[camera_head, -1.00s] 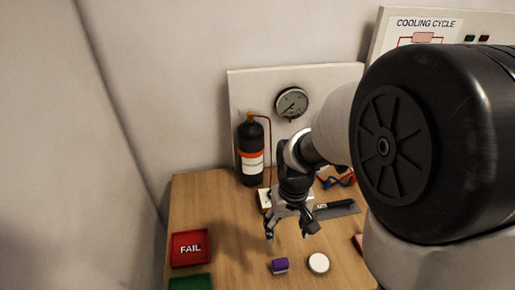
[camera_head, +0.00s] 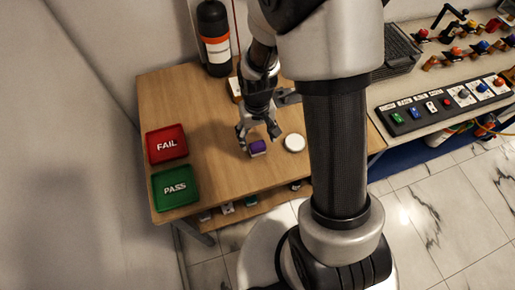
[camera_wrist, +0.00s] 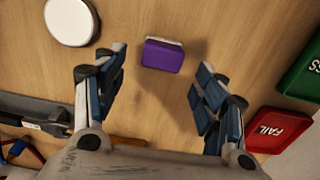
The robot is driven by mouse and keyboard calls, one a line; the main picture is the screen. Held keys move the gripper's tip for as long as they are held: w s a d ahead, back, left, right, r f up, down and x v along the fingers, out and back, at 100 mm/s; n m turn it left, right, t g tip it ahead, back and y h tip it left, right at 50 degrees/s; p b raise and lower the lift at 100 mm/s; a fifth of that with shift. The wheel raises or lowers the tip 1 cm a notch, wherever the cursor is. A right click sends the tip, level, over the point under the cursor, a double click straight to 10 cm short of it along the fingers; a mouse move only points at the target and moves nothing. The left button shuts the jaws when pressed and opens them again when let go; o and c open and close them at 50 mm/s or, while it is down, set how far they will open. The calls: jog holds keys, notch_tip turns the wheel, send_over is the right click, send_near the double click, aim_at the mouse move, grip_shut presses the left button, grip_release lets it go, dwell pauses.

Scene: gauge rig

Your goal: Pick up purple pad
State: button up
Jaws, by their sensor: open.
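The purple pad (camera_head: 257,147) is a small block with a purple top and a pale lower layer. It rests on the wooden table. It also shows in the wrist view (camera_wrist: 162,55), near the top middle, with its pale edge on the far side. My gripper (camera_head: 258,136) is open and empty, close over the pad in the head view. In the wrist view its two blue-padded fingers (camera_wrist: 160,72) are spread wide, one on each side, with the pad between and slightly beyond the tips. I see no contact with the pad.
A round white disc (camera_head: 294,143) lies right of the pad. A red FAIL tray (camera_head: 167,157) and a green PASS tray (camera_head: 158,203) stand at the table's left. A dark cylinder (camera_head: 215,62) stands at the back. A control panel (camera_head: 445,105) is at the right.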

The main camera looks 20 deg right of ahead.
aim_at(257, 142)
notch_tip(257, 142, down, 5)
jog(key=shift+f+b, duration=0.1)
jog(key=shift+b, duration=1)
jog(key=shift+c, duration=0.6)
jog(key=c, duration=1.1)
jog(key=shift+r, duration=0.2)
notch_tip(257, 142, up, 20)
jog(key=p, duration=0.6)
jog(key=shift+p, duration=0.3)
jog(key=shift+f, duration=0.1)
jog(key=o, duration=0.6)
jog(key=c, duration=0.4)
